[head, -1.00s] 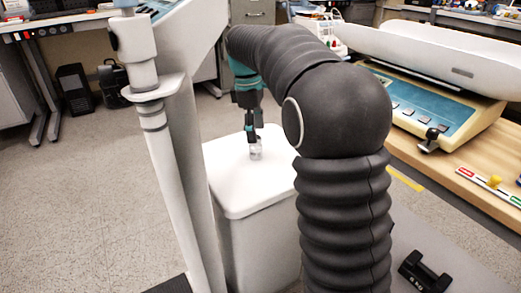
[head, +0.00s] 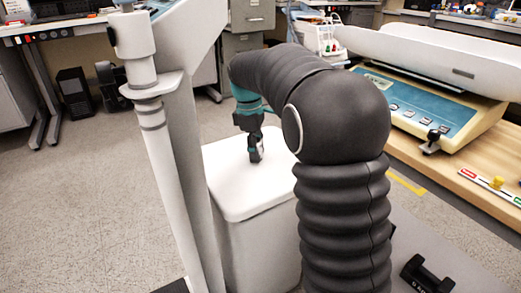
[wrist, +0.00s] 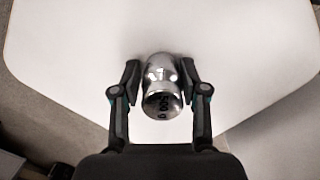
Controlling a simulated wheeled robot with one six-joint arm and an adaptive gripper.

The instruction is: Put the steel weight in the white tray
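The steel weight (wrist: 161,88) is a shiny cylinder with a narrower neck, marked 500 g, on the white top of a pedestal. In the wrist view it lies between the two fingers of my gripper (wrist: 160,78), with narrow gaps appearing beside it. The fingers look open around it rather than closed on it. In the head view my gripper (head: 256,157) is down at the white top and mostly hides the weight. A long white tray (head: 430,55) sits on a beige and blue scale at the right; its inside is empty where visible.
The white pedestal (head: 225,196) stands on the floor. A grey pole (head: 165,160) rises left of it. The scale (head: 420,107) stands on a wooden bench (head: 450,165) with a small coloured strip (head: 490,183). A black handled object (head: 426,274) is at the lower right.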

